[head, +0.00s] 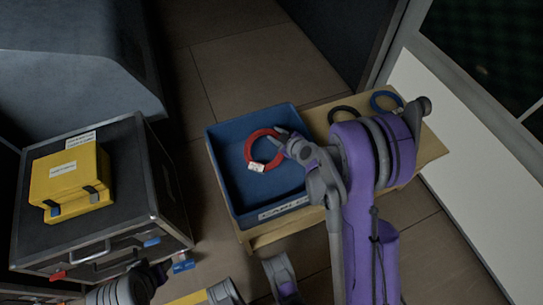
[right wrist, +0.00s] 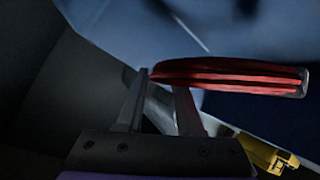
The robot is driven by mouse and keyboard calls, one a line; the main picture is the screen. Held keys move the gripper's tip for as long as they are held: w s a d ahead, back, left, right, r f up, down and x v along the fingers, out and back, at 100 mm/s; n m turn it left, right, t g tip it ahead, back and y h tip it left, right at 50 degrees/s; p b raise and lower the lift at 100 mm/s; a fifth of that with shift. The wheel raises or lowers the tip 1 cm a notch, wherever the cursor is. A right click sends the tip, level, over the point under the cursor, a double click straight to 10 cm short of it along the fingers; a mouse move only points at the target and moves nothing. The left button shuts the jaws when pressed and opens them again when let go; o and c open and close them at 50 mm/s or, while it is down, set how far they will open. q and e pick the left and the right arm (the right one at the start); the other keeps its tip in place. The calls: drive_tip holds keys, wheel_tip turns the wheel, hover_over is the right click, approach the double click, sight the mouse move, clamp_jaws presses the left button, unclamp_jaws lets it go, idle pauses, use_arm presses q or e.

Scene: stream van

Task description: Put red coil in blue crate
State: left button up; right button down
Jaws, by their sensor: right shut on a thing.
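The red coil (head: 249,150) is a ring with a white tag, seen over the inside of the blue crate (head: 219,178) in the head view. My right gripper (head: 279,139) is shut on the coil's right edge. In the right wrist view the coil (right wrist: 240,78) appears edge-on, sticking out to the right from between the fingers (right wrist: 158,88). I cannot tell whether the coil touches the crate floor. The crate is otherwise empty where visible; my right arm covers its right side.
The crate sits on a wooden table (head: 425,148). A black coil (head: 344,108) and a blue coil (head: 386,93) lie right of it. A yellow case (head: 68,176) rests on a black flight case (head: 128,150) at left. A white panel (head: 440,125) stands at right.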

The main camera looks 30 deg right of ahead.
wheel_tip(320, 180, down, 6)
drive_tip(key=shift+f+b, duration=0.25)
drive_tip(key=shift+b, duration=0.65)
drive_tip(key=shift+r, duration=0.1)
drive_tip(key=c, duration=0.6)
unclamp_jaws()
drive_tip(key=shift+o, duration=0.2)
drive_tip(key=shift+s+r, duration=0.15)
drive_tip(key=shift+s, duration=0.05)
drive_tip(key=p+v, duration=0.1)
drive_tip(key=v, duration=0.6)
